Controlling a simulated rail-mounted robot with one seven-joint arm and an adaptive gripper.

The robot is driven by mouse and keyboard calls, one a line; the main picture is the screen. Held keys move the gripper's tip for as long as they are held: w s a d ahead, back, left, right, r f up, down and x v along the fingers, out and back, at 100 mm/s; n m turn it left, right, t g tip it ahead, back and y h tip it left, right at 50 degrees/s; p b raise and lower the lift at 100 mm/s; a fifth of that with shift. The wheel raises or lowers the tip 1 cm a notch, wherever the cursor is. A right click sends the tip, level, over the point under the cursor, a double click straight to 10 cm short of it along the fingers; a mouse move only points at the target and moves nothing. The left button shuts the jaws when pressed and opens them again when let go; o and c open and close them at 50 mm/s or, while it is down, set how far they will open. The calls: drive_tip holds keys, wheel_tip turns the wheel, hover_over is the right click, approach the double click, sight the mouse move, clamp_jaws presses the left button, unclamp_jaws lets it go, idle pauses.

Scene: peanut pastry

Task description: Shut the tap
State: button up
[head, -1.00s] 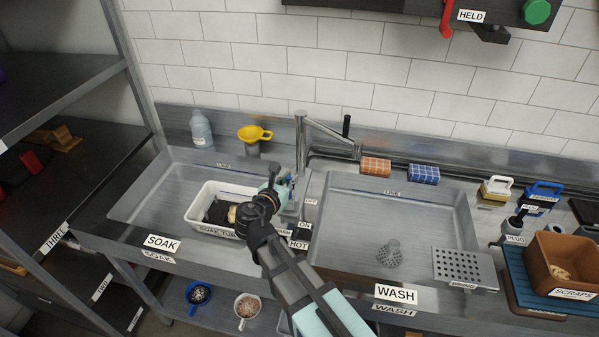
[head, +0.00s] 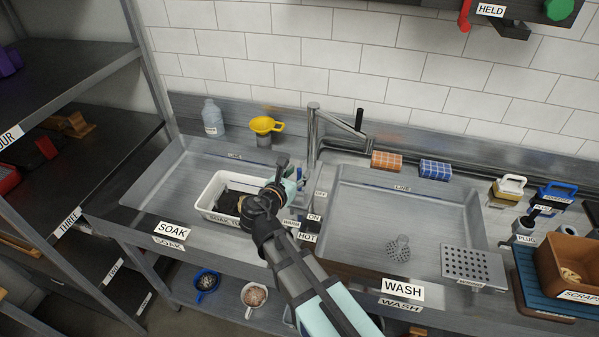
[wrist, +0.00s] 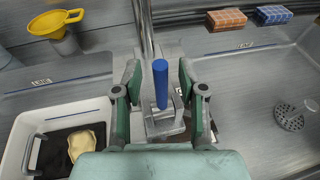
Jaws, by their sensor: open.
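The tap has a tall steel post and a spout (head: 338,122) that swings out to the right, toward the wash basin. A blue upright handle (wrist: 160,84) on a grey metal base (wrist: 160,122) shows in the wrist view at the foot of the post. My gripper (wrist: 160,95) is open, with one green finger on each side of the blue handle. I see gaps between the fingers and the handle. In the head view my gripper (head: 291,180) is over the divider between the basins and hides most of the handle. No water stream shows at the spout.
The white soak tub (head: 215,189) stands left of my gripper, with dark contents and a pale pastry-like piece. A yellow funnel (head: 265,125) is behind it. Two sponges (head: 387,161) (head: 436,169) lie behind the wash basin (head: 360,230), which holds a strainer (head: 398,247).

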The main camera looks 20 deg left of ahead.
drive_tip(key=d+v, duration=0.1)
drive_tip(key=v, duration=0.9)
drive_tip(key=shift+a, duration=0.45)
drive_tip(key=shift+s, duration=0.1)
